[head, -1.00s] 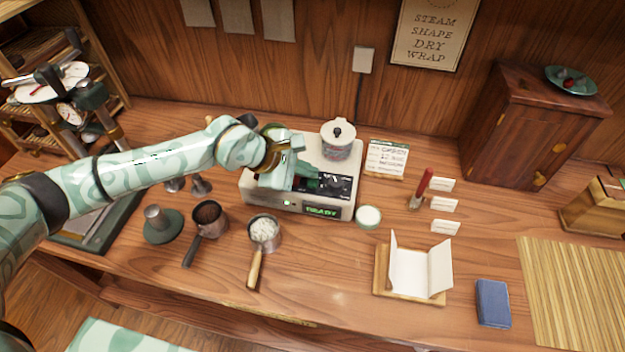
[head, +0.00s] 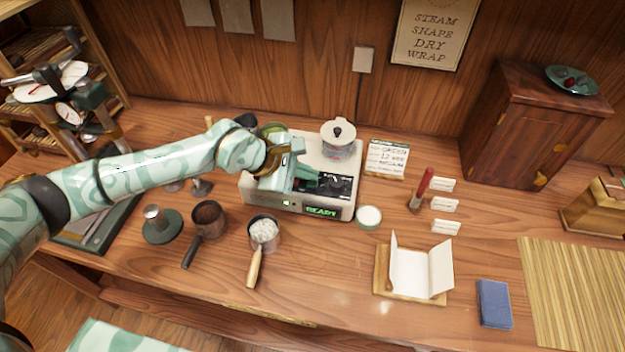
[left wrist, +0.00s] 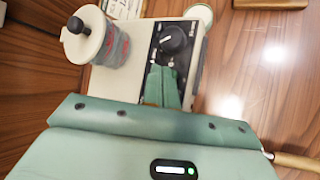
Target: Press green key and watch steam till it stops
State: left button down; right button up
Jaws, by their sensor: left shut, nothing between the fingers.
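The pale steamer machine (head: 260,197) stands mid-counter, with a black control panel and a lit green READY display (head: 321,211). A lidded pot (head: 340,140) with a black knob sits on its back right; it also shows in the left wrist view (left wrist: 112,48). No plume of steam is distinct above it. My left gripper (head: 314,186) is shut and empty, its fingertips at the panel; in the left wrist view the fingers (left wrist: 164,88) are together below a black dial (left wrist: 173,38). I cannot make out the green key; the fingers may cover it. Contact is unclear. My right gripper is out of view.
In front stand a pan of dark leaf (head: 208,212), a pan of white pieces (head: 264,231) and a small white-topped bowl (head: 368,216). A card stand (head: 387,157) is behind right. A folded paper on a tray (head: 408,272) and blue block (head: 494,303) lie at right.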

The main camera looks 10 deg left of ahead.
aim_at(307, 183)
pick_arm(q)
jog(key=shift+f, duration=0.45)
dwell(0.3)
jog(key=shift+r, duration=0.1)
jog(key=shift+r+p, duration=0.45)
jog(key=shift+r, duration=0.35)
notch_tip(307, 183, up, 5)
jog(key=p, duration=0.3)
jog(key=shift+p, duration=0.4)
jog(key=shift+a, duration=0.1)
dwell(0.6)
